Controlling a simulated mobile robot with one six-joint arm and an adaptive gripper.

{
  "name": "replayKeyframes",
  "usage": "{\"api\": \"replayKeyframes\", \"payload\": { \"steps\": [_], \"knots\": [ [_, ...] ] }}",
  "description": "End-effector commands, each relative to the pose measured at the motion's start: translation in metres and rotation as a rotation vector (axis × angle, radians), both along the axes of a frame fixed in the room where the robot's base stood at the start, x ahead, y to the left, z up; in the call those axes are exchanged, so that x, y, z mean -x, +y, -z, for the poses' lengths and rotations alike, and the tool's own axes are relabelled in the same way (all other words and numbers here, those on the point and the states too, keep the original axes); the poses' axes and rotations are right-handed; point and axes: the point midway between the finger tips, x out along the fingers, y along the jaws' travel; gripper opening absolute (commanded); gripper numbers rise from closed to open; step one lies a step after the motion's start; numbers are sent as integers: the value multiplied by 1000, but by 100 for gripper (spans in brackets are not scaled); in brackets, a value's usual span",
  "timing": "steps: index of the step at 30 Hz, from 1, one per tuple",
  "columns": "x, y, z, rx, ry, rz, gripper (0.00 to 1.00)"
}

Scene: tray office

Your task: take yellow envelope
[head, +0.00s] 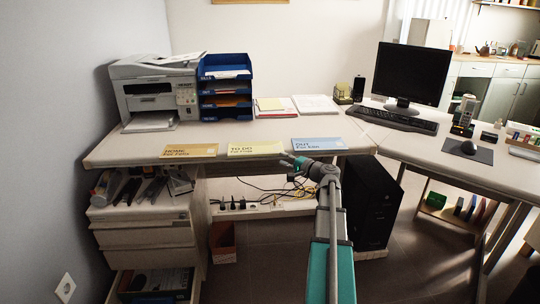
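A blue stacked letter tray (202,90) stands on the desk beside the printer. White paper lies on its upper levels. A flat orange-yellow item (231,102) shows in a lower level; I cannot tell whether it is an envelope. A pale yellow flat item (269,104) lies on the desk right of the tray, on or beside a red-edged sheet. My gripper (285,158) is at the desk's front edge, between the yellow TO DO card and the blue OUT card, well apart from the tray. It is small here and its fingers are unclear.
Along the front edge lie a yellow HOME card (190,151), a yellow TO DO card (255,147) and a blue OUT card (318,144). A printer (155,88) stands left, a monitor (413,75) right. The desk between the tray and cards is clear.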

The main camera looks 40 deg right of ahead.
Motion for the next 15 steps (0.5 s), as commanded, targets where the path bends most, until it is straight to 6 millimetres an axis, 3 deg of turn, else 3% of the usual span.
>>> {"api": "replayKeyframes", "payload": {
  "steps": [15],
  "knots": [
    [-52, 12, 0, 0, 0, -1, 37]
  ]
}}
